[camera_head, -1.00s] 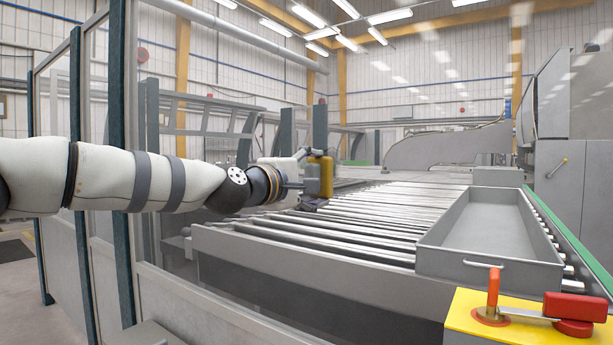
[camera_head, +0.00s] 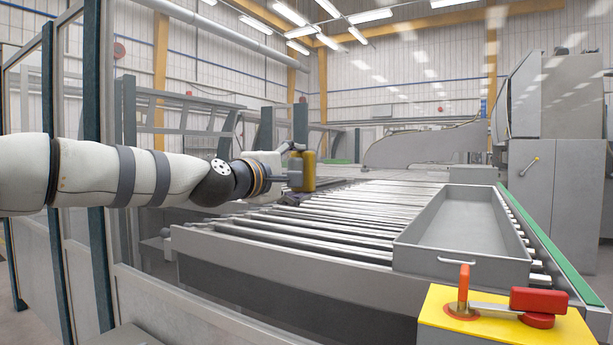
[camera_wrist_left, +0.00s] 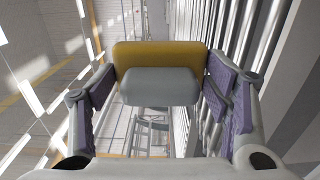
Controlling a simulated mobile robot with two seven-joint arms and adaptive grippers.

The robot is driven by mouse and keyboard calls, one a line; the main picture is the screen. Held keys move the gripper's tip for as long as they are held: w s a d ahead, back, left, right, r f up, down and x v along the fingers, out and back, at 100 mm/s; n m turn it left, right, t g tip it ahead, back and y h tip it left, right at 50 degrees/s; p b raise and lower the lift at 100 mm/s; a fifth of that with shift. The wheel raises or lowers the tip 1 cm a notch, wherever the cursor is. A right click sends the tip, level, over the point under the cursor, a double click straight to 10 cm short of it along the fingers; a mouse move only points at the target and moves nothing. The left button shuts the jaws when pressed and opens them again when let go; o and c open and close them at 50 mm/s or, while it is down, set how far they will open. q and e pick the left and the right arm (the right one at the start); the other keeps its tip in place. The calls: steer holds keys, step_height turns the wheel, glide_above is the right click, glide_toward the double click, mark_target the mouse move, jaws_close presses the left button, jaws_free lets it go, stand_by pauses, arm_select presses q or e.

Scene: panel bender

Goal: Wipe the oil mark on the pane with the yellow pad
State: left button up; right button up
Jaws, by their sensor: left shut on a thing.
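The yellow pad (camera_head: 308,171) is upright at the end of my left arm, above the far left part of the roller table. My left gripper (camera_head: 287,177) is shut on the pad's grey block. In the left wrist view the pad (camera_wrist_left: 160,53) shows as a yellow band behind that grey block (camera_wrist_left: 158,87), between the two purple-lined fingers. Pale lamp reflections over the upper right of the head view suggest a clear pane (camera_head: 420,74). I cannot make out an oil mark. My right gripper is out of view.
The roller table (camera_head: 290,243) fills the middle, with a grey tray (camera_head: 462,270) on its right side. A yellow box with a red-handled lever (camera_head: 525,305) stands at front right. Dark fence posts (camera_head: 96,240) stand on the left, partly behind my arm.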

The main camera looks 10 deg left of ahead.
mark_target(311, 164)
arm_select(q)
steer(key=shift+w+a+r+p, duration=0.15)
steer(key=shift+a+r+p, duration=0.15)
steer(key=shift+a+r, duration=0.55)
steer(key=shift+d+f, duration=0.2)
steer(key=shift+d, duration=0.45)
steer(key=shift+s+d+r+p, duration=0.1)
steer(key=shift+s+d+p, duration=0.15)
steer(key=shift+d, duration=0.35)
steer(key=shift+s+d+r+p, duration=0.15)
steer(key=shift+s+d, duration=0.15)
steer(key=shift+d, duration=0.25)
steer(key=shift+d+f, duration=0.1)
steer(key=shift+d, duration=0.25)
steer(key=shift+d+f, duration=0.15)
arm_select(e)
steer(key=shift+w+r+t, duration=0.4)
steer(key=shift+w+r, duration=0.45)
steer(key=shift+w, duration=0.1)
